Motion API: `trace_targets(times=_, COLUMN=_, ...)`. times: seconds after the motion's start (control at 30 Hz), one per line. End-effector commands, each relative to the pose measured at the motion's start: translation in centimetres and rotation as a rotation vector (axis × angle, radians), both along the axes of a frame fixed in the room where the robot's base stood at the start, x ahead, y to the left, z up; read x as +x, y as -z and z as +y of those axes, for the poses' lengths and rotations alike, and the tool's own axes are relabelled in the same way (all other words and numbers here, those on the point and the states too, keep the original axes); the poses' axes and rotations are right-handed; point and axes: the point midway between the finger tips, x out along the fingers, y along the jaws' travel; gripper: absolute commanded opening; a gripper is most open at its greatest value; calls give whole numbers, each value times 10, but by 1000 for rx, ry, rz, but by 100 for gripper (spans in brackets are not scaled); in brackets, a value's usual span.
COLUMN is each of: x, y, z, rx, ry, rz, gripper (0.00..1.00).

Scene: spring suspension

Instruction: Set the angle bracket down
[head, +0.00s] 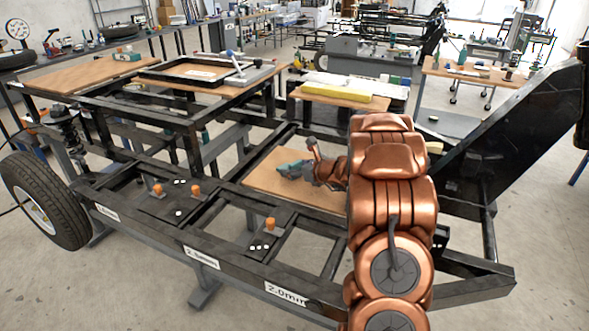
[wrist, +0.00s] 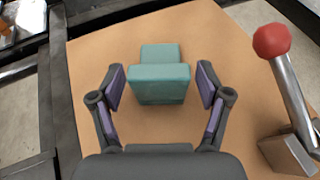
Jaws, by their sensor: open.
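The angle bracket (wrist: 160,88) is a teal, stepped block. In the wrist view it rests on a light wooden board (wrist: 95,50), its taller part toward my gripper (wrist: 161,76). My gripper is open, with one purple-padded finger on each side of the bracket and visible gaps to both. In the head view, my gripper (head: 293,171) is low over the wooden board inside the black frame, and my copper arm hides part of that area.
A lever with a red knob (wrist: 271,40) rises from a metal base (wrist: 288,153) close to the right of my gripper. Black frame rails (wrist: 58,80) border the board on the left. Orange-capped posts (head: 270,225) stand on the frame's front plates.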

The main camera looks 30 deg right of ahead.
Motion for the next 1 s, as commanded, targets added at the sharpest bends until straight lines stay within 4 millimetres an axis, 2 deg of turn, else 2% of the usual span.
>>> trace_targets(times=0.63, x=-91, y=-38, z=-16, rx=-2, ry=3, rz=-1, gripper=77)
trace_targets(times=0.8, x=-104, y=-43, z=-17, rx=-1, ry=2, rz=-1, gripper=77)
trace_targets(times=1.0, x=-108, y=-44, z=-17, rx=-1, ry=1, rz=0, gripper=77)
